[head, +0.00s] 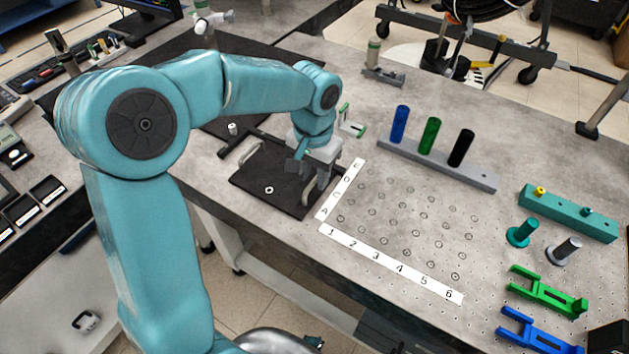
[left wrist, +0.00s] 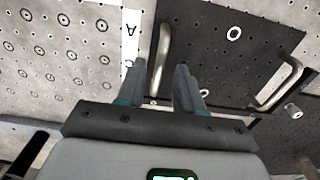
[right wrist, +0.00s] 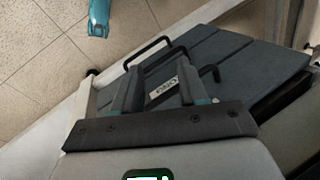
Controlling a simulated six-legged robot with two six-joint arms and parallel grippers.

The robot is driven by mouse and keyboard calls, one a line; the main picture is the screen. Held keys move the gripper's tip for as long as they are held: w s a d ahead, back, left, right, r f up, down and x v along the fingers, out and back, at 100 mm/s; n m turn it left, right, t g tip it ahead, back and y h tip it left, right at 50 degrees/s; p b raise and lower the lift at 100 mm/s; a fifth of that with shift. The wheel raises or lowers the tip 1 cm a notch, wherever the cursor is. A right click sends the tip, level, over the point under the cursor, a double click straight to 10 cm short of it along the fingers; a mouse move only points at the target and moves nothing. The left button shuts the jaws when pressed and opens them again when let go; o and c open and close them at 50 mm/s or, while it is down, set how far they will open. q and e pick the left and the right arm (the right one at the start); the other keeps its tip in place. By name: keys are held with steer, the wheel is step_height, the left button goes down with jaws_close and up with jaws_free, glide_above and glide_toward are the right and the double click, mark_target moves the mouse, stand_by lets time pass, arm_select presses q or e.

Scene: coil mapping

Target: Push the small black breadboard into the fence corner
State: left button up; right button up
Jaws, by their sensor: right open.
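The small black breadboard (head: 255,180) lies flat near the table's front edge, with a white ring on it. It also shows in the left wrist view (left wrist: 225,65), with a metal handle (left wrist: 163,60) near one side and another handle (left wrist: 282,85) opposite. A dark fence bar (head: 243,147) lies beside the board's far left side; the arm partly hides that area. My left gripper (head: 302,158) is over the board's right part; its fingers (left wrist: 163,75) are apart, with the near handle showing between them. My right gripper (right wrist: 150,85) is open and empty, away from the board.
Lettered and numbered white strips (head: 390,263) border a grid of holes right of the board. Blue, green and black cylinders (head: 430,136) stand on a grey rail behind. Green (head: 548,290) and blue (head: 537,332) brackets lie at right. A dark panel (right wrist: 215,65) is below my right gripper.

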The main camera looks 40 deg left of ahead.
mark_target(291, 178)
arm_select(q)
step_height(291, 178, down, 2)
steer(key=shift+d+f, duration=0.1)
steer(key=shift+d, duration=0.05)
steer(key=shift+w+f, duration=0.1)
steer(key=shift+f, duration=0.15)
jaws_close()
stand_by(1.3)
steer(key=shift+s+a+r+p, duration=0.15)
steer(key=shift+a+p, duration=0.1)
steer(key=shift+a, duration=1.35)
steer(key=shift+s+a+f+p, duration=0.1)
steer(key=shift+a+p, duration=0.1)
steer(key=shift+a, duration=1.35)
steer(key=shift+a+r, duration=0.15)
steer(key=shift+a, duration=0.05)
